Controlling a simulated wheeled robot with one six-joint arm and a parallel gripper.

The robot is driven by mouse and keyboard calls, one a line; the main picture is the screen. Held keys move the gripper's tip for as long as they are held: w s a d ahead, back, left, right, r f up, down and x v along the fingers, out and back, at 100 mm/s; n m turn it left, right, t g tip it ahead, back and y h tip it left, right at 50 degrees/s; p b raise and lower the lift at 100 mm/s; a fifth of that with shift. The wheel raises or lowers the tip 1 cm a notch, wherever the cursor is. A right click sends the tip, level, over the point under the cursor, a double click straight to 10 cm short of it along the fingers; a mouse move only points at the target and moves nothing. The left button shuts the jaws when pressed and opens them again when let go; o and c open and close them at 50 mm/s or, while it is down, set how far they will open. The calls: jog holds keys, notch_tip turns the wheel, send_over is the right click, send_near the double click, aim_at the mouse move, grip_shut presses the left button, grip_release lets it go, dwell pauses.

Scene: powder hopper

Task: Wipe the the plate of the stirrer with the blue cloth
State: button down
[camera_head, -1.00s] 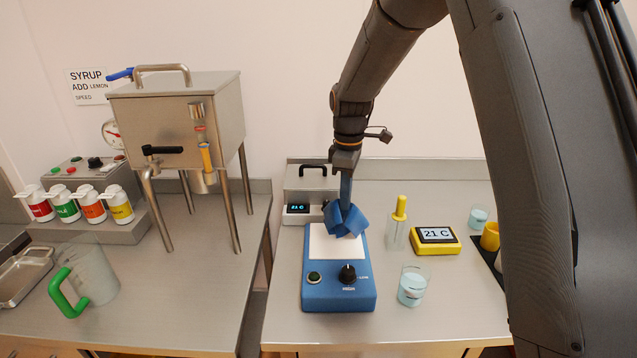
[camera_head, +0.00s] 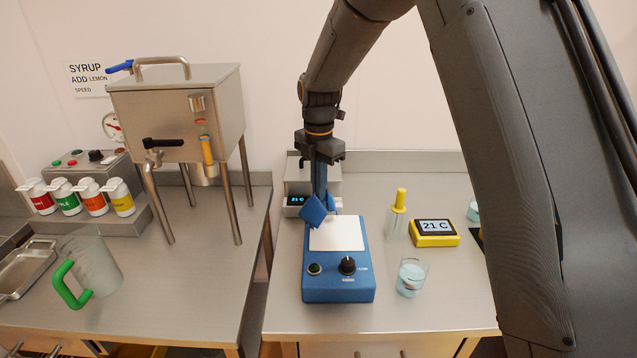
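My gripper (camera_head: 320,185) points down behind the plate and is shut on the blue cloth (camera_head: 315,211). The cloth hangs crumpled at the far left edge of the plate. I cannot tell whether it touches the plate. The gripper's fingertips are partly hidden by the cloth.
A steel box with a display (camera_head: 297,200) stands behind the stirrer. To the right are a yellow-topped bottle (camera_head: 398,215), a glass beaker (camera_head: 411,277) and a yellow thermometer (camera_head: 434,233). The left counter holds a steel hopper (camera_head: 180,112) on legs and a green-handled jug (camera_head: 90,266).

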jog(key=b, duration=0.2)
send_over(319, 223)
jog(key=shift+f, duration=3.1)
jog(key=c, duration=1)
grip_release()
jog(key=shift+f, duration=0.1)
jog(key=shift+f+b, duration=0.75)
jog(key=shift+f, duration=0.4)
jog(key=shift+r, duration=0.1)
grip_shut()
